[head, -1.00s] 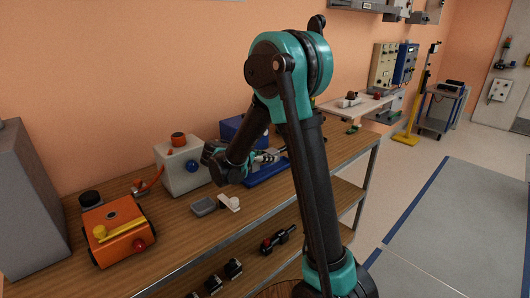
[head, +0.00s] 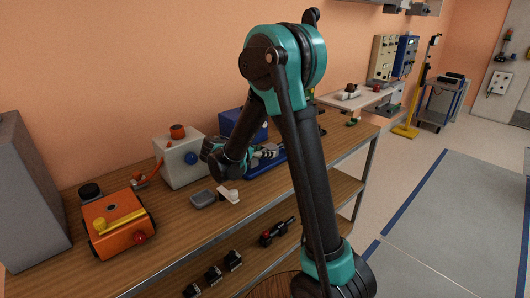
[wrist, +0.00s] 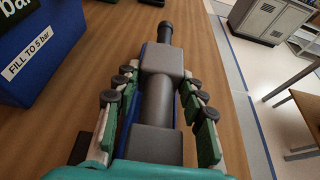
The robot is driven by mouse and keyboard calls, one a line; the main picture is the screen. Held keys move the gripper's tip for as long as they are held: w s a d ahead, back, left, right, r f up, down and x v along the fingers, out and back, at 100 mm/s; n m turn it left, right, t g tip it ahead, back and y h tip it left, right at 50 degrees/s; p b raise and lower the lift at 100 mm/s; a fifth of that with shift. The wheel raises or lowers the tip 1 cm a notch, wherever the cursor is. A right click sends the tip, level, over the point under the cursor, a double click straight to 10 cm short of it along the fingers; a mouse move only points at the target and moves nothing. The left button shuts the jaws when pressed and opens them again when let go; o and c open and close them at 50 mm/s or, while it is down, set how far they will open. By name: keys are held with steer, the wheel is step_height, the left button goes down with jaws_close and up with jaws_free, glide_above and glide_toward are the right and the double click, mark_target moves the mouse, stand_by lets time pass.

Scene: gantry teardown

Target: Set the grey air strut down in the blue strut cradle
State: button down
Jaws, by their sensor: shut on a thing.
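The grey air strut (wrist: 162,62) lies lengthwise between the fingers of my gripper (wrist: 160,85) in the wrist view, with square grey blocks and a dark rod end pointing away. My gripper is shut on it, green pads on both sides. Blue edges of the strut cradle (wrist: 178,112) show beneath and beside the strut. In the head view my gripper (head: 263,153) is low over the blue cradle (head: 268,167) on the bench. Whether the strut touches the cradle is hidden.
A blue box (wrist: 40,50) labelled "FILL TO 5 bar" stands close left of my gripper in the wrist view. In the head view, a pale box with an orange knob (head: 178,162), a grey tray (head: 203,200) and an orange unit (head: 118,222) stand left on the bench.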

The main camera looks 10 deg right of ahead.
stand_by(0.4)
steer(key=shift+s+f, duration=0.15)
steer(key=shift+f, duration=1.15)
steer(key=shift+a, duration=0.1)
steer(key=shift+w+a+m, duration=0.1)
steer(key=shift+w+m, duration=0.2)
steer(key=shift+w, duration=0.05)
steer(key=shift+w+r, duration=0.1)
